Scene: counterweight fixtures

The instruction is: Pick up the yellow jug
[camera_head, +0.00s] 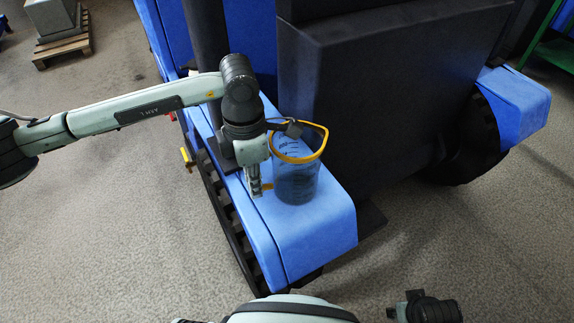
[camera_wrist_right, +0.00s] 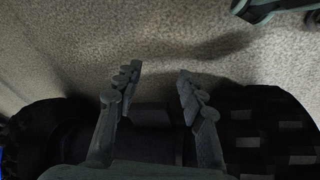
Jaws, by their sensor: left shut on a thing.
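The jug (camera_head: 298,183) is a clear, bluish container with a yellow rim and dark markings on its side. It stands upright on the blue fender of a vehicle in the head view. My left gripper (camera_head: 256,187) points down at the jug's left side and is shut on it, seemingly at the yellow handle. The gripper and wrist hide most of the handle, so the exact grip is unclear. My right gripper (camera_wrist_right: 158,74) is open and empty in the right wrist view, over grey floor.
The blue fender (camera_head: 318,232) has free room in front of the jug. A large dark block (camera_head: 385,85) rises close behind the jug, and a dark post (camera_head: 207,60) stands left. A pallet (camera_head: 62,47) with a grey block lies far left.

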